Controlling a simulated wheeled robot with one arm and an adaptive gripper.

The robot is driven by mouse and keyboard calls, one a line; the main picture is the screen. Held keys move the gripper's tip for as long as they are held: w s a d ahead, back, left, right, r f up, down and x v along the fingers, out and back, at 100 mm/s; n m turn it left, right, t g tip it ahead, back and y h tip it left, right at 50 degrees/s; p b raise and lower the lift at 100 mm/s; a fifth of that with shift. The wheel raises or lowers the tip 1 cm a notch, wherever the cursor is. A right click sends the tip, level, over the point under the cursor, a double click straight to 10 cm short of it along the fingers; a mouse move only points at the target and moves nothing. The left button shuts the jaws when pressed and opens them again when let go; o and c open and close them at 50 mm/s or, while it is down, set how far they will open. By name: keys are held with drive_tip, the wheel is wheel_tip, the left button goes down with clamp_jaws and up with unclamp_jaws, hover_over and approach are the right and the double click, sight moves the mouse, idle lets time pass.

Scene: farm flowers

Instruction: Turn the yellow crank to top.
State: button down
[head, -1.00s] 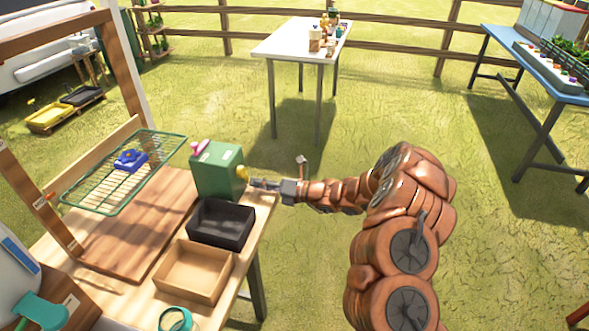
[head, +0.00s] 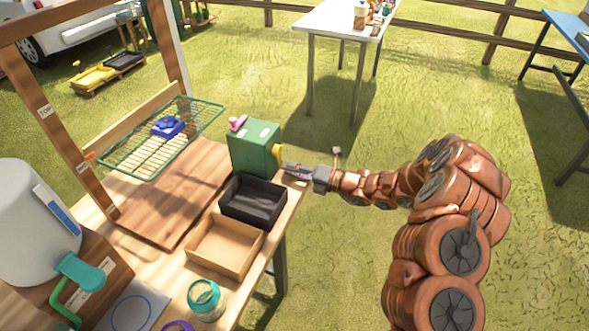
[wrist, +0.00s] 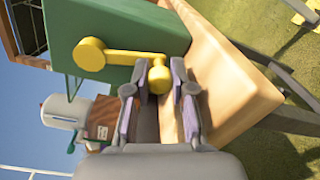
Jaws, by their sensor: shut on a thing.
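The yellow crank (wrist: 125,57) is on the side of a green box (head: 254,146) at the table's right edge. In the wrist view its round hub is at the upper left and its arm runs right to a knob. My gripper (wrist: 165,88) is shut on this knob, one finger on each side. The wrist picture lies sideways, with sky at left and the tabletop at right, so the crank arm points roughly down toward the table. In the head view my gripper (head: 292,171) reaches the box from the right and partly hides the crank.
A black tray (head: 232,212) and a cardboard tray (head: 195,257) stand in front of the green box. A green wire rack (head: 113,165) holds a blue item (head: 168,126). A teal-rimmed jar (head: 205,297) is at the front. Grass right of the table is open.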

drive_tip(key=c, duration=1)
unclamp_jaws()
drive_tip(key=shift+d, duration=0.15)
drive_tip(key=shift+v, duration=3.95)
